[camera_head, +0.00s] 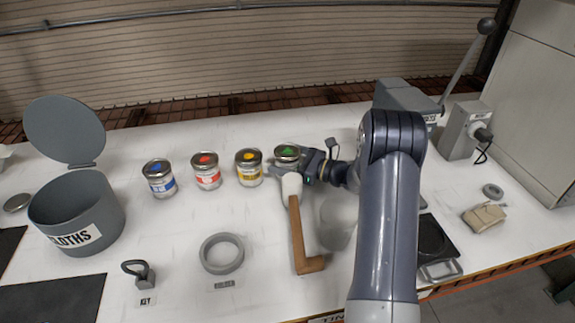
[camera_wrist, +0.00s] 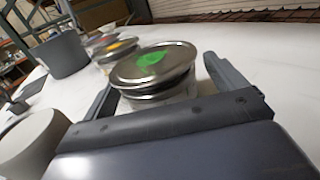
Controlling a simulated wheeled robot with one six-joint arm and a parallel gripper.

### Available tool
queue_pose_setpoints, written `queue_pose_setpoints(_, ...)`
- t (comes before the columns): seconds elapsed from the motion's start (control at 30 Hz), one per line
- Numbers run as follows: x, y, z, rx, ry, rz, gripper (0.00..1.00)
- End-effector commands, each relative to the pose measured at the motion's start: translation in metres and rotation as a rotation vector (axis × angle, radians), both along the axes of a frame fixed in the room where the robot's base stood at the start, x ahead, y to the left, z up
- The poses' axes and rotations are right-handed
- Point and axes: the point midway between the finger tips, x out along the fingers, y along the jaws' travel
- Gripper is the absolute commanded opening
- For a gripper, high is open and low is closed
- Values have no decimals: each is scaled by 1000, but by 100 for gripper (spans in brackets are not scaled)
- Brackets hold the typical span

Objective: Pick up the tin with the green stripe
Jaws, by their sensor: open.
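The tin with the green mark (camera_head: 287,153) stands at the right end of a row of tins on the white table. A green dab shows on its silver lid; its stripe is mostly hidden by my gripper in the head view. In the wrist view the tin (camera_wrist: 155,68) stands upright between the two fingers. My gripper (camera_wrist: 165,85) is open, with one finger on each side of the tin; I cannot tell whether either touches it. In the head view my gripper (camera_head: 285,170) reaches in from the right, low over the table.
A yellow-striped tin (camera_head: 249,168) stands close left, then a red-striped (camera_head: 206,171) and a blue-striped tin (camera_head: 159,178). A mallet (camera_head: 297,225) with a pale head lies just in front of my gripper. A grey ring (camera_head: 222,254) and the cloths bin (camera_head: 77,217) are farther left.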

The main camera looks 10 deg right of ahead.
Motion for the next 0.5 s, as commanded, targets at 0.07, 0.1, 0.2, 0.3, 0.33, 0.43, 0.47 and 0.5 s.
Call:
queue_pose_setpoints(0.07,0,0,0,0,0,0,91)
queue_pose_setpoints(0.1,0,0,0,0,0,0,88)
queue_pose_setpoints(0.2,0,0,0,0,0,0,80)
queue_pose_setpoints(0.3,0,0,0,0,0,0,72)
queue_pose_setpoints(0.33,0,0,0,0,0,0,69)
queue_pose_setpoints(0.43,0,0,0,0,0,0,61)
queue_pose_setpoints(0.47,0,0,0,0,0,0,59)
queue_pose_setpoints(0.5,0,0,0,0,0,0,55)
